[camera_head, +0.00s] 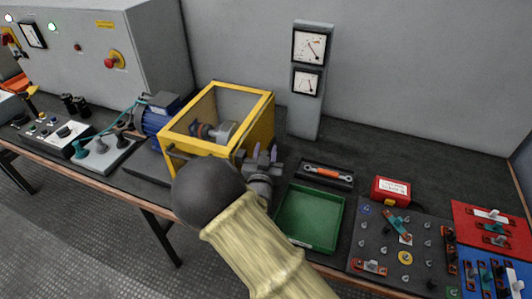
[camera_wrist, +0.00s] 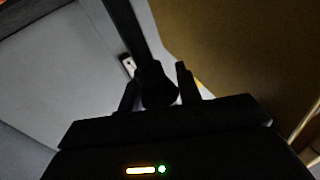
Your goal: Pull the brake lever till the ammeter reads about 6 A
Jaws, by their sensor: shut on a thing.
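My gripper (camera_head: 264,156) is beside the front right corner of the yellow-framed guard box (camera_head: 219,149). In the wrist view, my gripper (camera_wrist: 156,80) has its two dark fingers on either side of the rounded end of a dark lever (camera_wrist: 126,28), and is shut on it. The lever is not clear in the head view, where my arm and gripper cover that area. Two white-faced dial meters, an upper one (camera_head: 310,46) and a lower one (camera_head: 307,82), stand on a grey post behind the box. Their scales are too small to read, so I cannot tell which is the ammeter.
A green tray (camera_head: 310,218) lies right of my gripper, near the bench's front edge. A blue motor (camera_head: 153,119) is left of the guard box.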

